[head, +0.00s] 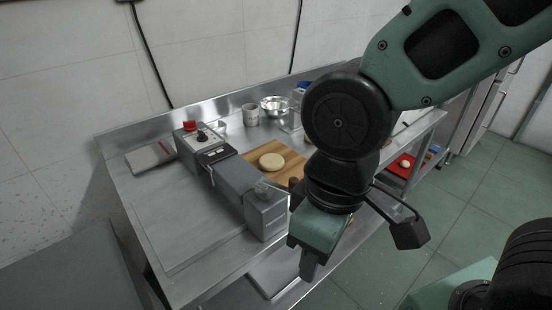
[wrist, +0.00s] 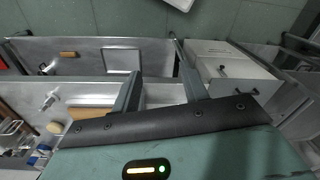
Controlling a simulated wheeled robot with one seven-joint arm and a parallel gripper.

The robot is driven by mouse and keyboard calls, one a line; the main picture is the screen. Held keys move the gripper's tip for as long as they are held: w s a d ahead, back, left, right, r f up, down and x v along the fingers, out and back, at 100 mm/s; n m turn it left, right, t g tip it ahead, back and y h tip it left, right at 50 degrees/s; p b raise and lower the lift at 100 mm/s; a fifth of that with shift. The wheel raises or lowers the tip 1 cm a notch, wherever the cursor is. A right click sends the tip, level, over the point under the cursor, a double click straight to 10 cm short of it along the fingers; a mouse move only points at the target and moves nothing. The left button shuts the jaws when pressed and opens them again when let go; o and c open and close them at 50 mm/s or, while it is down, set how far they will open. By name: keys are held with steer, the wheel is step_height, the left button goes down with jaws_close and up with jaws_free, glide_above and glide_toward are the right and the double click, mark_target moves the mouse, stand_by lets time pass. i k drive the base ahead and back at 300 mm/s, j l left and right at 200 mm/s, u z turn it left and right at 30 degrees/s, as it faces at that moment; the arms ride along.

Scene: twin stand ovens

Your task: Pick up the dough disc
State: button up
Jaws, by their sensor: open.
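The dough disc (head: 272,161), pale and round, lies flat on a wooden board (head: 265,179) on the steel table (head: 175,225). My gripper (head: 311,266) hangs in front of the table's near edge in the head view, to the right of and nearer than the disc, clear of it. In the wrist view its two fingers (wrist: 162,88) stand wide apart with nothing held between them. A pale round shape (wrist: 55,128) shows at lower left there; I cannot tell for sure that it is the disc.
A grey machine with a red knob (head: 190,126) stands left of the board. A red tray (head: 403,165) lies to the right. The table's left front is bare.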

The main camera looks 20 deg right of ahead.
mark_target(271, 162)
steer(key=i+l+u, duration=0.25)
steer(key=l, duration=0.2)
steer(key=l+u, duration=0.25)
steer(key=l, duration=0.2)
steer(key=i+l+u, duration=0.2)
steer(key=l, duration=0.3)
